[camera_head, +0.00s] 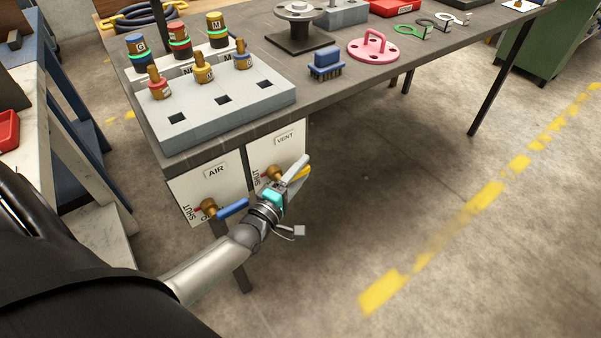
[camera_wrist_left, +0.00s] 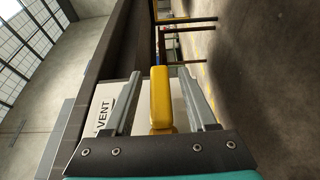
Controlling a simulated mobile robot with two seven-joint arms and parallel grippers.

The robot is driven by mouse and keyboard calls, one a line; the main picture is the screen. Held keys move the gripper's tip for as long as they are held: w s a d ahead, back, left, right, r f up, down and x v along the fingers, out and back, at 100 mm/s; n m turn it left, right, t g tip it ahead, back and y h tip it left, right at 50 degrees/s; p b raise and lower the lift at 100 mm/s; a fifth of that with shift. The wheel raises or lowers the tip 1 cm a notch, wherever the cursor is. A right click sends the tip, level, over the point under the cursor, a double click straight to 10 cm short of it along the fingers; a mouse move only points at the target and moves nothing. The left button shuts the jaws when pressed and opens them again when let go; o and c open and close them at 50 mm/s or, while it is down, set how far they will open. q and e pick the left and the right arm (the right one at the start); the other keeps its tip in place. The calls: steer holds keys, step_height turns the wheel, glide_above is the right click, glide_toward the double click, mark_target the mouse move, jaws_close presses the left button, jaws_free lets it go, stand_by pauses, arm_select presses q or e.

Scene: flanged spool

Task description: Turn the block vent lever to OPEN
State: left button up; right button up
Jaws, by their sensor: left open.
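The VENT panel (camera_head: 286,140) hangs under the front edge of the bench and carries a brass valve (camera_head: 273,174) with a yellow lever (camera_head: 305,172). The lever points to the right, away from the SHUT marking at the valve's left. My left gripper (camera_head: 298,170) is at the lever and partly covers it. In the left wrist view the yellow lever (camera_wrist_left: 160,95) stands between the two spread fingers of my left gripper (camera_wrist_left: 161,90), with a gap on each side. No OPEN marking shows on the VENT panel. My right gripper is not in view.
The AIR panel (camera_head: 190,192) with a blue lever (camera_head: 232,208) is left of the VENT panel, close to my left wrist. Open floor lies to the right.

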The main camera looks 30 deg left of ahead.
arm_select(q)
jaws_close()
stand_by(0.5)
stand_by(1.0)
